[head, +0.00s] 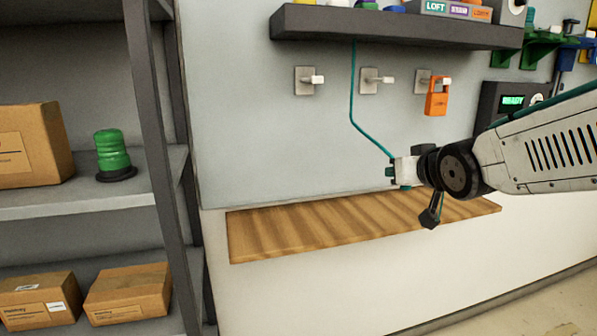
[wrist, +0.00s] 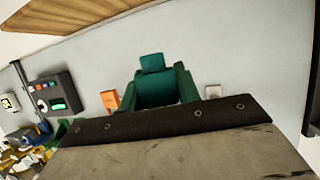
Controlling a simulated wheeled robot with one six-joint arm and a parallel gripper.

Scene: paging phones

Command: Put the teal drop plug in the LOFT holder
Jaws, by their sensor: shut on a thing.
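My gripper (head: 400,172) is in front of the wall, above the wooden ledge, shut on the teal drop plug. The plug is mostly hidden in the head view; in the wrist view a teal block (wrist: 152,63) sits between the teal fingers. A teal cord (head: 352,100) runs from the dark shelf down to my gripper. A teal LOFT label (head: 435,7) is on a box on that shelf, beside purple and orange labels. Three wall holders hang below: left (head: 310,80), middle (head: 376,80) and right (head: 421,79). I cannot tell which is LOFT.
An orange handset-like piece (head: 437,98) hangs on the right holder. The wooden ledge (head: 290,232) below is bare. A dark panel with a green display (head: 512,101) is on the right. A rack with boxes (head: 128,293) and a green beacon (head: 113,152) stands left.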

